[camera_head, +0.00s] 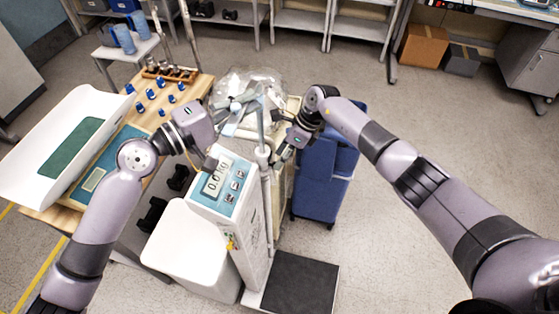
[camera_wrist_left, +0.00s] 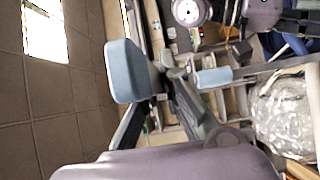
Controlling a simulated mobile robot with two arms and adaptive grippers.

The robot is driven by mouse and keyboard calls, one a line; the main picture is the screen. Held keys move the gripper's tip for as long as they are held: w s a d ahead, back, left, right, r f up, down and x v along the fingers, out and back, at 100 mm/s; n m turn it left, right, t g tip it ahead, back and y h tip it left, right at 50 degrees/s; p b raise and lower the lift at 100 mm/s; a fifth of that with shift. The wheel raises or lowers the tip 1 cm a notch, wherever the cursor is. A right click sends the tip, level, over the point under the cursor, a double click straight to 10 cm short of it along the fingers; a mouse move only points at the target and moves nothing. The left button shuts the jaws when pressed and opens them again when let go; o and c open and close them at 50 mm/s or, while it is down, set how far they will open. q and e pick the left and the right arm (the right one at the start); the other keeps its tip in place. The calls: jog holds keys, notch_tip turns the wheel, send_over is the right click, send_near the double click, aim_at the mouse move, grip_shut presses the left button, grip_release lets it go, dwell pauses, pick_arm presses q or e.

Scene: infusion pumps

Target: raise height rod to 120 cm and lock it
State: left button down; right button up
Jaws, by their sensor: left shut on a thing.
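The scale (camera_head: 251,225) stands at the centre with its display (camera_head: 215,180) reading 0.0. Its grey height rod (camera_head: 267,205) rises upright behind the display, with a pale collar (camera_head: 262,153) on it. Light-blue pieces (camera_head: 231,128) show near the rod's upper end, and also in the left wrist view (camera_wrist_left: 213,77). My left gripper (camera_head: 236,108) is at these upper parts, shut on what looks like the rod's headpiece; its exact contact is hard to make out. My right gripper (camera_head: 277,157) is at the rod's right side, close to the collar; its jaw opening is unclear.
A wooden table (camera_head: 197,88) with blue-capped items and a white baby scale (camera_head: 68,140) stands left. The black scale platform (camera_head: 300,283) is empty. Open floor lies right.

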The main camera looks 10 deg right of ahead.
jog(key=shift+x, duration=1.15)
jog(key=shift+c, duration=0.5)
grip_shut()
